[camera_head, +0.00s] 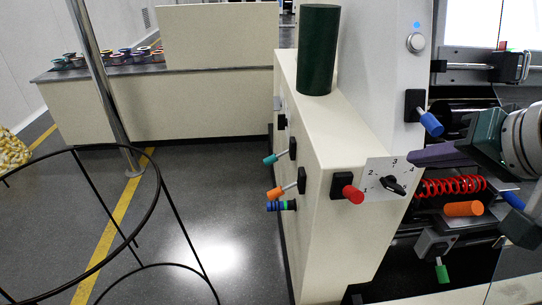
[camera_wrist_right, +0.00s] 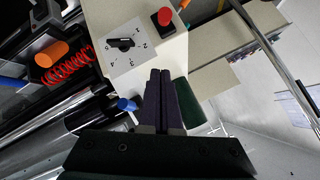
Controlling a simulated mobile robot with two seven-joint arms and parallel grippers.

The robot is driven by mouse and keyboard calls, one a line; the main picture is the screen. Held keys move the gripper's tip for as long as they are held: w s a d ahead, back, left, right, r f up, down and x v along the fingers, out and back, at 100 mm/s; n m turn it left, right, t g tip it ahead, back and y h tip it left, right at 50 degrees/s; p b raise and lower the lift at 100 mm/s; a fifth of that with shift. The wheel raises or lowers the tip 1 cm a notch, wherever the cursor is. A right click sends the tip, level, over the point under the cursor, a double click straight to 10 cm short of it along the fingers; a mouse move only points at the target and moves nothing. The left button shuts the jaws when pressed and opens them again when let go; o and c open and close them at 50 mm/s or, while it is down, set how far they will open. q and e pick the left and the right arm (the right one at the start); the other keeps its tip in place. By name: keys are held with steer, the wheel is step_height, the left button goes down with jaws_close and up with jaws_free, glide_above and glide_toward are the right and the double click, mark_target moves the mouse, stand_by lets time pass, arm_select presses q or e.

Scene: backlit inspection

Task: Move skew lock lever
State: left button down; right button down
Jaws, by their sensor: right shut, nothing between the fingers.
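Several coloured levers show, and I cannot tell which one is the skew lock lever. A blue-handled lever (camera_head: 430,123) sticks out of a black mount on the upright panel; it also shows in the wrist view (camera_wrist_right: 127,104), left of the fingers. A teal lever (camera_head: 271,159) and an orange lever (camera_head: 276,192) are on the cabinet's left side. A green-handled lever (camera_head: 441,272) hangs from a grey block at the lower right. My right gripper (camera_head: 412,157) is shut and empty, just below the blue lever and apart from it. My left gripper is not in view.
A dial (camera_head: 395,184) and a red button (camera_head: 353,194) sit on the cabinet front. A red spring (camera_head: 450,187) and an orange cylinder (camera_head: 463,209) lie below my right gripper. A green cylinder (camera_head: 318,50) stands on the cabinet. A black wire ring stand (camera_head: 150,210) is at left.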

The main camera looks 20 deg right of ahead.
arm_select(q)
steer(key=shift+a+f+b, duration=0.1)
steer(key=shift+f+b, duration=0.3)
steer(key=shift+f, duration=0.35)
arm_select(e)
steer(key=w+a+f, duration=0.2)
steer(key=w+f, duration=0.5)
steer(key=f, duration=0.2)
steer(key=shift+f, duration=0.4)
